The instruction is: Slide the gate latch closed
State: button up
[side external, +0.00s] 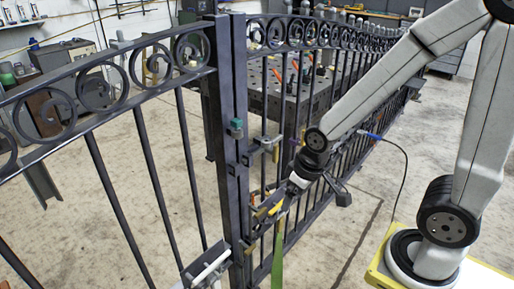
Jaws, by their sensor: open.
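A dark iron scroll gate (190,150) crosses the view, with two upright posts (234,100) meeting near the middle. Latch hardware (264,147) shows on the right-hand post as a small grey metal bracket. My gripper (268,211) is low beside the posts, below the bracket, at the right leaf's edge. It is open. Its fingertips overlap dark fittings and a yellow part there, so I cannot tell whether they touch the latch or what lies between them.
A pale rod in a metal holder (208,266) is at the bottom of the left leaf. A green strip (278,255) hangs below my gripper. A dark metal table (290,92) with orange-handled tools stands behind the bars.

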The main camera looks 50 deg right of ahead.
jog(key=shift+r, duration=0.1)
jog(key=c, duration=0.5)
notch_tip(320, 180, up, 5)
jog(key=t, duration=1.5)
send_over(278, 153)
jog(key=s, duration=0.5)
notch_tip(278, 153, down, 15)
jog(key=shift+r, duration=0.1)
jog(key=shift+w, duration=0.1)
